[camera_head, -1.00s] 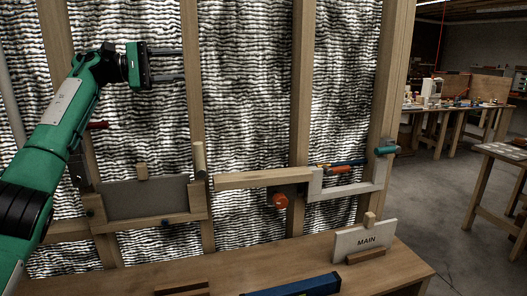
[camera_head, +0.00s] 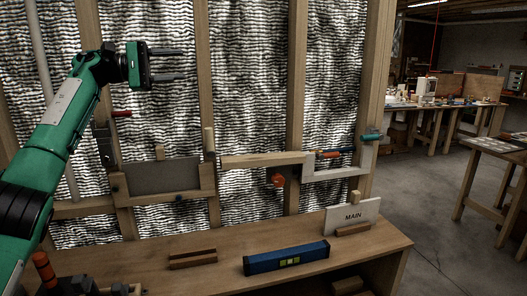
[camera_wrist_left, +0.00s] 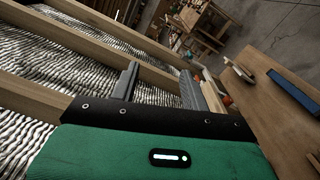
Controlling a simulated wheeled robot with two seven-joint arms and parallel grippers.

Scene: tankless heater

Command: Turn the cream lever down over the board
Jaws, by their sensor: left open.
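The grey board (camera_head: 150,177) sits upright in a wooden holder (camera_head: 140,205) on the wall frame, with a small wooden peg at its top edge. A short cream upright piece (camera_head: 209,139), which looks like the lever, stands at the holder's right end, pointing up and not across the board. My left gripper (camera_head: 185,63) is open and empty, above and left of the lever, apart from it. Its two fingers (camera_wrist_left: 160,78) show in the left wrist view with nothing between them. My right gripper is not in view.
Wall studs with foil insulation stand behind. A red handle (camera_head: 121,114), an orange knob (camera_head: 277,180) and a teal handle (camera_head: 371,136) stick out from the wall. The bench (camera_head: 225,250) below holds a blue level (camera_head: 286,258), a wooden block (camera_head: 193,259) and a MAIN sign (camera_head: 352,216).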

